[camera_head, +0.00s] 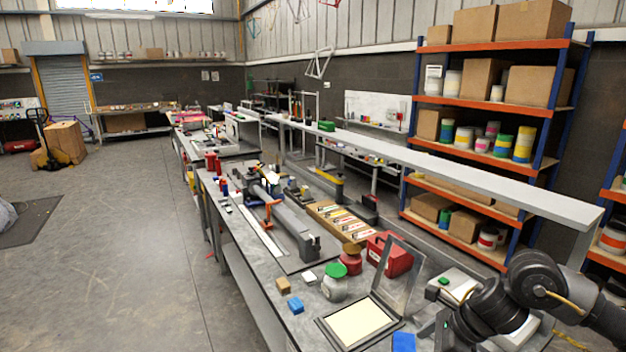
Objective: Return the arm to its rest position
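My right arm (535,280) comes in from the right edge at the lower right, a dark jointed arm with a yellow cable. It bends down and left over the near end of the workbench (255,290). Its gripper (438,330) is low in the picture, near a blue block (404,342) and to the right of a shallow framed tray (330,325) with a pale inside. The fingers are small and partly hidden, so I cannot tell whether they are open or hold anything. My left arm and gripper are not in view.
An open clear lid (398,275) stands up behind the tray. A green-lidded jar (335,287), a red case (390,255) and small blocks sit nearby. A long raised shelf (450,170) runs behind the bench. Orange-and-blue racking (490,110) stands at right.

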